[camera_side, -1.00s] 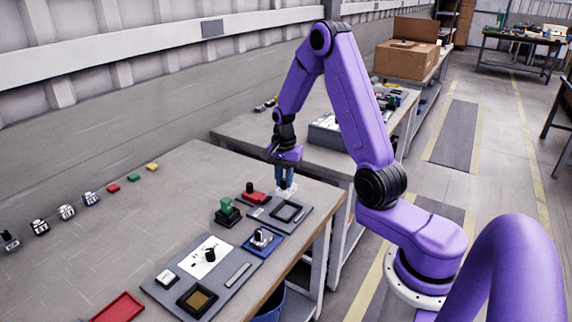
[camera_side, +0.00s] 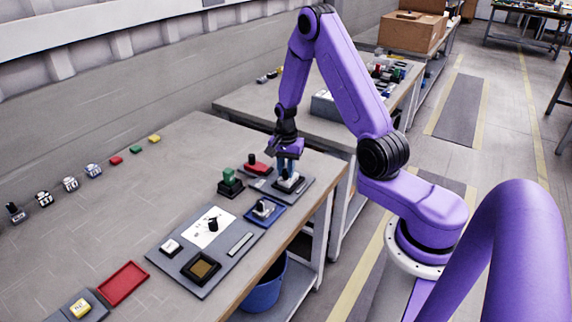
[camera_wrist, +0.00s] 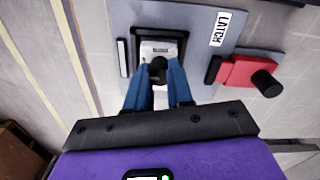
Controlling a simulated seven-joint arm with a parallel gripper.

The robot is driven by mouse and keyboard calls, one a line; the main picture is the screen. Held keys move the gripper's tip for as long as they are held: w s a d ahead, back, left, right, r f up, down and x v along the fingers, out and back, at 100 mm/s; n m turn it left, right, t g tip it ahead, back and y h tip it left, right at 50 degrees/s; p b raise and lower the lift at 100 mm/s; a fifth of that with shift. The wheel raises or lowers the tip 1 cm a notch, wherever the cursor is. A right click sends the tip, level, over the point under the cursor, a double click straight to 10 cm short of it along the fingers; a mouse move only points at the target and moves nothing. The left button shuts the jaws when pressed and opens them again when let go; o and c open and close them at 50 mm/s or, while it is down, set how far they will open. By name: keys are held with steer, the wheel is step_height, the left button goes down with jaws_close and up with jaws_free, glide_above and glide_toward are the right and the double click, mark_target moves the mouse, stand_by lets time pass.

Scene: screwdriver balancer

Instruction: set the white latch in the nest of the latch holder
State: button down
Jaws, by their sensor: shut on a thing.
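The latch holder is a grey plate (camera_wrist: 200,20) with a "LATCH" label and a square black-rimmed nest (camera_wrist: 149,37); the plate also shows in the side view (camera_side: 303,190). My gripper (camera_wrist: 161,68) is shut on the black knob of the white latch (camera_wrist: 160,48). In the side view, my gripper (camera_side: 288,170) is over the nest, with the latch (camera_side: 288,182) below its blue fingers. The latch lies inside the nest's outline as seen from the wrist. I cannot tell whether it rests fully on the nest floor; the fingers hide its near part.
A red clamp block with a black knob (camera_wrist: 255,73) sits beside the holder's edge, close to my fingers. In the side view, a green-topped block (camera_side: 230,182) and a blue holder (camera_side: 264,211) stand nearby. A grey panel (camera_side: 207,250) lies closer to the camera.

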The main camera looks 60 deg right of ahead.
steer(key=shift+f, duration=0.1)
steer(key=c, duration=0.9)
jaws_free()
step_height(320, 180, up, 17)
steer(key=shift+r, duration=0.2)
step_height(320, 180, up, 5)
stand_by(0.6)
steer(key=shift+a, duration=0.1)
stand_by(0.4)
